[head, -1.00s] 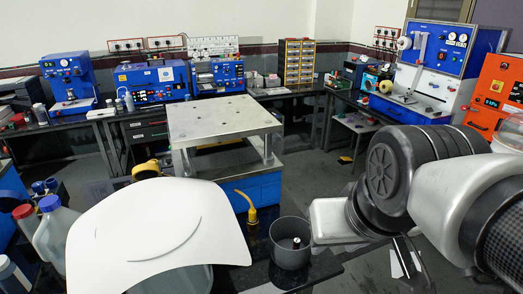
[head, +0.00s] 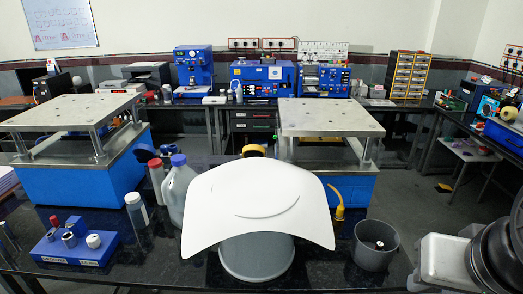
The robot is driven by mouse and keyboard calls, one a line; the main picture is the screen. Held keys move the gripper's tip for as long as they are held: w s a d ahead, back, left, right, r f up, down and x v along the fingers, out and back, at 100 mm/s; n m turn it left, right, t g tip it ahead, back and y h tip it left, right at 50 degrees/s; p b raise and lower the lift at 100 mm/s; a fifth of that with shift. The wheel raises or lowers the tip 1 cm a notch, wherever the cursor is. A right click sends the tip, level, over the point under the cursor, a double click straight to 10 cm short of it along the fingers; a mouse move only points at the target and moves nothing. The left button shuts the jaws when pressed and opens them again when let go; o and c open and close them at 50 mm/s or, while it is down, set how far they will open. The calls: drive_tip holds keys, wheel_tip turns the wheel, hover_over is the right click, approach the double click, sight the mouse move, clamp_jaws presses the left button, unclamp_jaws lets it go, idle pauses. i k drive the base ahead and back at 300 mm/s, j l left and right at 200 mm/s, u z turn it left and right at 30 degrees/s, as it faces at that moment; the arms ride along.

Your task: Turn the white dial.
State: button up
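I cannot single out the white dial with certainty in the head view. A small blue block (head: 75,243) on the dark bench at the lower left carries a round white-topped piece (head: 93,240) and other small cylinders. Small round white faces also show on the tall blue machine (head: 193,66) at the back, too small to read. My arm (head: 447,262) enters at the lower right, far from both. My gripper is outside the picture, so its fingers and anything in them are hidden.
Blue stands with metal plates rise at left (head: 70,110) and centre right (head: 330,118). A jug (head: 178,190), a white-capped bottle (head: 136,212), a yellow-nozzled piece (head: 339,205) and a grey pot (head: 375,248) stand on the near bench (head: 150,272). Floor shows at right.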

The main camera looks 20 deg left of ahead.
sight(93, 241)
drive_tip(key=k+u, duration=0.2)
drive_tip(key=u, duration=0.3)
drive_tip(key=k+j+u, duration=0.1)
drive_tip(key=u, duration=0.75)
drive_tip(key=l+u, duration=0.15)
drive_tip(key=u, duration=0.65)
drive_tip(key=l+u, duration=0.1)
drive_tip(key=u, duration=0.3)
drive_tip(key=i+l, duration=0.1)
drive_tip(key=l, duration=0.25)
drive_tip(key=i+l, duration=0.1)
drive_tip(key=l, duration=0.25)
